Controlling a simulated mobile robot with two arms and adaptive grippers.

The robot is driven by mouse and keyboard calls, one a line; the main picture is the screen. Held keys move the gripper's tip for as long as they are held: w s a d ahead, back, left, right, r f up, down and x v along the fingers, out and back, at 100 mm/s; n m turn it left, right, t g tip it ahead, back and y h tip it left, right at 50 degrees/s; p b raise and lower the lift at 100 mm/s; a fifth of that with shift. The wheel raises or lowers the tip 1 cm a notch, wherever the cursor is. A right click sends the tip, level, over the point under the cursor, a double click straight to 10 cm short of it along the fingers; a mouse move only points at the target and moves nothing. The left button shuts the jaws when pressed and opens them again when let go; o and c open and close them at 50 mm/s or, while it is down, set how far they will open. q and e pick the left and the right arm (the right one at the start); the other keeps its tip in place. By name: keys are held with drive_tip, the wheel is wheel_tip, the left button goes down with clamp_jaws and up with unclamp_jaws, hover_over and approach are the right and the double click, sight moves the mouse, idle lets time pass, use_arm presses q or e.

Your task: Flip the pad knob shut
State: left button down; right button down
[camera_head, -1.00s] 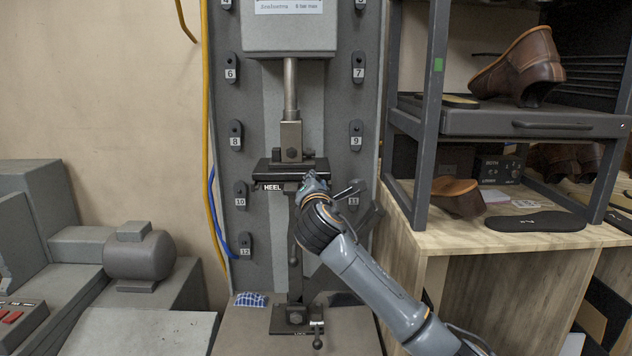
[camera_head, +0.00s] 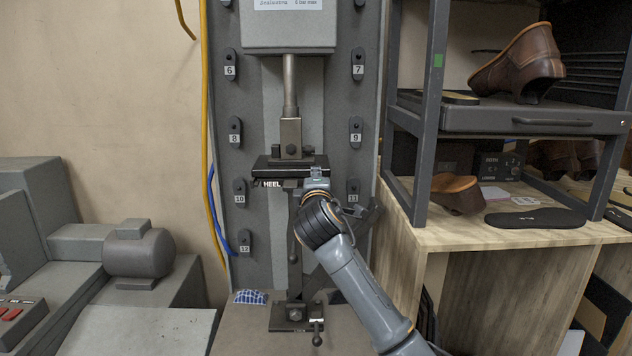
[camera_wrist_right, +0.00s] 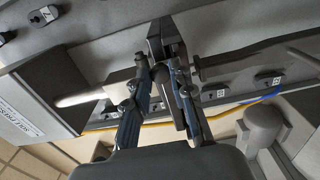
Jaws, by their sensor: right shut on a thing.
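The black press pad (camera_head: 284,163), with a white HEEL label on its front, sits under the steel ram. My right gripper (camera_head: 318,184) comes up from the lower right to the right end of the pad's front, and its wrist hides most of that spot. In the right wrist view, the two fingers of my right gripper (camera_wrist_right: 164,68) are closed in on a small dark part at the black pad (camera_wrist_right: 156,40). The pad knob is mostly hidden between the fingers, so its angle cannot be told. My left gripper is not in view.
A lower clamp (camera_head: 296,312) with a ball-ended lever stands below on the press base. A grey rack (camera_head: 436,110) with shoes and a wooden bench (camera_head: 440,238) stand close on the right. A grey motor (camera_head: 139,255) is at the left. Blue and yellow hoses run beside the press.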

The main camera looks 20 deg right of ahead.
drive_tip(key=shift+f, duration=0.1)
idle(0.3)
drive_tip(key=c, duration=1.2)
unclamp_jaws()
drive_tip(key=v, duration=1.2)
